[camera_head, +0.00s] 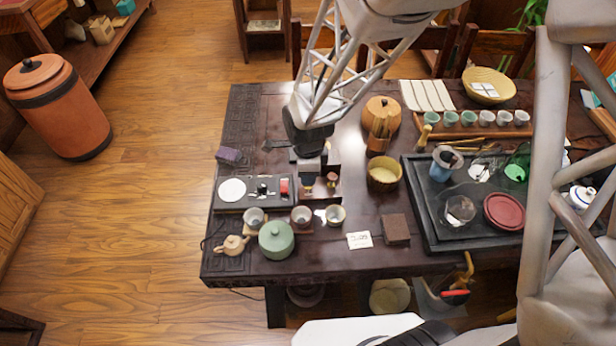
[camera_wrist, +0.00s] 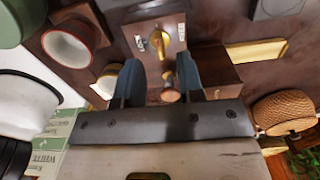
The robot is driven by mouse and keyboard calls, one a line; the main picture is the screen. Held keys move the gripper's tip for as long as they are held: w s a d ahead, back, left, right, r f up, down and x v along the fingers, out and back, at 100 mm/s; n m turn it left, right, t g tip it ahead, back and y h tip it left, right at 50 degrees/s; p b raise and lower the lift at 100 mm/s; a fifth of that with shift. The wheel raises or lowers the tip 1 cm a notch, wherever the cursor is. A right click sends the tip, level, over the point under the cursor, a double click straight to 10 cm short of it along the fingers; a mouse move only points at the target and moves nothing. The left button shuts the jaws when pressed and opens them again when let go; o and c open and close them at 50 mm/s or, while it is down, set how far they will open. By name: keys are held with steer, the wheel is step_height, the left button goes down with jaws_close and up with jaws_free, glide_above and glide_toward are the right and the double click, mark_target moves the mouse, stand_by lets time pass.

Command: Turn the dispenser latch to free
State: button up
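The dispenser (camera_head: 326,194) is a small dark brown wooden unit near the left part of the table, partly hidden by my gripper. In the wrist view its brown plate (camera_wrist: 139,33) carries a brass latch (camera_wrist: 160,44) with a small white label on each side. I cannot read the labels. My gripper (camera_wrist: 159,72) has two blue-grey fingers, apart, with the latch just beyond the gap between their tips. A small round brown knob (camera_wrist: 170,95) shows between the fingers; no contact is clear. In the head view my gripper (camera_head: 309,172) is over the dispenser.
A black tray with a white disc (camera_head: 232,190) lies to the left. Several cups (camera_head: 302,215) and a green lidded jar (camera_head: 276,240) stand in front. A yellow woven cup (camera_head: 384,173) is close on the right.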

steer(key=shift+r, duration=2.2)
steer(key=shift+s+d+r, duration=0.1)
steer(key=shift+d+r, duration=0.15)
steer(key=shift+r, duration=0.15)
steer(key=s+d+r+n+t, duration=0.1)
steer(key=s+d+r+n, duration=0.6)
steer(key=s+r+n, duration=0.2)
steer(key=s+d+r+n+t, duration=0.1)
steer(key=s+d+r+n, duration=0.7)
steer(key=r, duration=0.5)
steer(key=shift+s+r+n+t, duration=0.35)
steer(key=shift+s+n, duration=0.15)
steer(key=shift+s, duration=0.3)
